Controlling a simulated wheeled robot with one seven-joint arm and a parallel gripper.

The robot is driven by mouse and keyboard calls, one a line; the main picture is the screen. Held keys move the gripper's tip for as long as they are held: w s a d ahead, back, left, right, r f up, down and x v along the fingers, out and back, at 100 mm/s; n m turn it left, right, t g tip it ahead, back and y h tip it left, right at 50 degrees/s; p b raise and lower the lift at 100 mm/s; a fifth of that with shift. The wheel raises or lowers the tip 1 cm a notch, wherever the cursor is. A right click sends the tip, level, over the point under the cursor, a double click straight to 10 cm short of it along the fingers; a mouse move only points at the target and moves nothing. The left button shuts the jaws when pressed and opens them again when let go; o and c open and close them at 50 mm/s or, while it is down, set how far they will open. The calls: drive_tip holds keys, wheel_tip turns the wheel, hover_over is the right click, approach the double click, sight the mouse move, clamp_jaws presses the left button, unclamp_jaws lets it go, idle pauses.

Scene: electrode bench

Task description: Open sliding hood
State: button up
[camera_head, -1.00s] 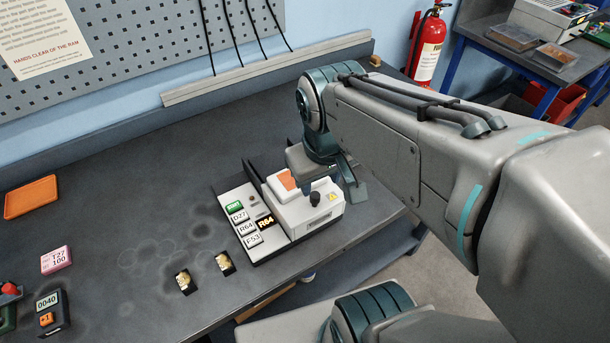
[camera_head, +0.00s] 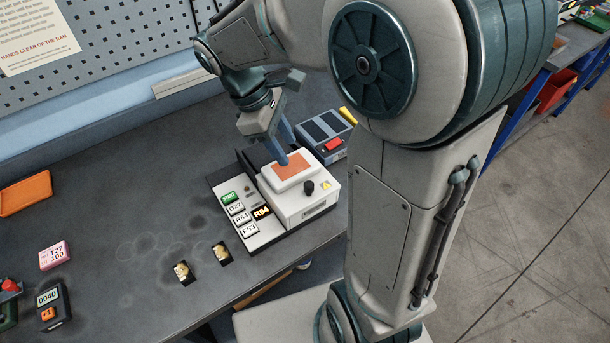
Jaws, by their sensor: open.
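The white sliding hood (camera_head: 318,206) sits on the right part of a small bench machine (camera_head: 262,238), with an orange patch (camera_head: 288,168) on top and a black knob (camera_head: 309,187) near its front edge. My gripper (camera_head: 283,153) is open and points down just behind and above the orange patch. Its fingers overlap the rear edge of the hood in the picture, and I cannot tell whether they touch it. The knob is clear of the fingers. A dark upright rail (camera_head: 245,172) stands along the hood's left side.
A blue-grey box with a red button (camera_head: 322,132) stands close behind the machine at the right. Two small gold-on-black parts, the left one (camera_head: 182,273) and the right one (camera_head: 221,253), lie left of it. A pink block (camera_head: 54,256) and an orange tray (camera_head: 24,193) lie further left.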

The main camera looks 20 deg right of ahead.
sight(308, 183)
drive_tip(key=x, duration=1.2)
drive_tip(key=shift+p, duration=0.4)
clamp_jaws()
